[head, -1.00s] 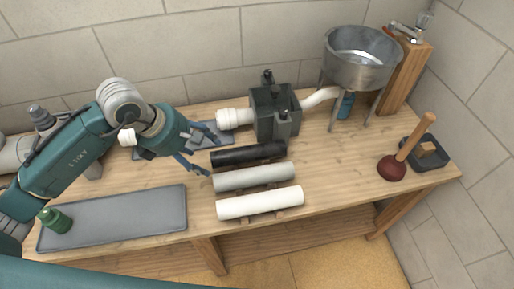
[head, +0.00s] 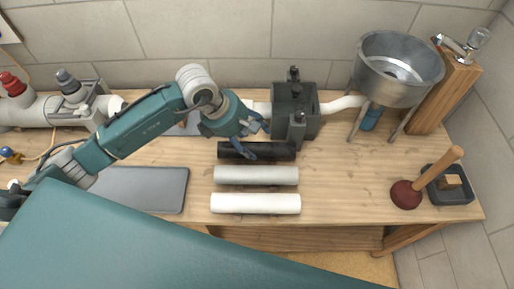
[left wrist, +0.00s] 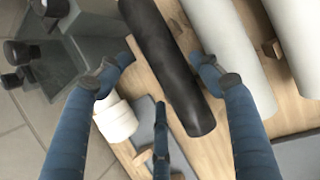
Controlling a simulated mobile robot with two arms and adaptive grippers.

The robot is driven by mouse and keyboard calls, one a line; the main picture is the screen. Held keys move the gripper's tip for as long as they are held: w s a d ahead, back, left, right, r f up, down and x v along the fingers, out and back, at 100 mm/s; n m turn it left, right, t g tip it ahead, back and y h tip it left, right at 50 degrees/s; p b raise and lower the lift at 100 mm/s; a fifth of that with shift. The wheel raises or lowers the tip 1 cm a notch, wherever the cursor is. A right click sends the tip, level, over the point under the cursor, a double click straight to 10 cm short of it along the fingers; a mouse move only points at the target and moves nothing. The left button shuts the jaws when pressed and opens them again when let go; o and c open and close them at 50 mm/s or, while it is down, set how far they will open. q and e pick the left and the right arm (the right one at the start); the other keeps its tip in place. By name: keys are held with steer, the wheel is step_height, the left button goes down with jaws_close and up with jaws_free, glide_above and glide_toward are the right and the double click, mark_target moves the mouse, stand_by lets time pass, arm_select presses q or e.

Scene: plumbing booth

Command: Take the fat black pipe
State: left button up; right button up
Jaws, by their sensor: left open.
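The fat black pipe (head: 270,151) lies on the wooden workbench, behind a grey pipe (head: 256,175) and a white pipe (head: 256,203) that lie parallel to it. In the left wrist view the black pipe (left wrist: 172,65) runs between the spread fingers of the left gripper (left wrist: 160,85), with nothing held. The pipe's near end shows there. I cannot tell whether any finger touches it. My right gripper is not in view.
A dark grey box-shaped fitting (head: 296,112) stands right behind the black pipe. A metal basin (head: 398,70) on legs, a plunger (head: 408,193) and a black tray (head: 450,190) are at the right. A grey mat (head: 140,190) lies at the left. The bench's middle right is clear.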

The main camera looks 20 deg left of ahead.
mark_target(258, 144)
arm_select(q)
steer(key=p+x, duration=0.2)
steer(key=x, duration=0.2)
steer(key=shift+w+d+f, duration=0.15)
steer(key=shift+d, duration=0.05)
steer(key=shift+w+d+f, duration=0.1)
steer(key=shift+w+f, duration=0.05)
steer(key=shift+f, duration=0.2)
steer(key=c, duration=0.9)
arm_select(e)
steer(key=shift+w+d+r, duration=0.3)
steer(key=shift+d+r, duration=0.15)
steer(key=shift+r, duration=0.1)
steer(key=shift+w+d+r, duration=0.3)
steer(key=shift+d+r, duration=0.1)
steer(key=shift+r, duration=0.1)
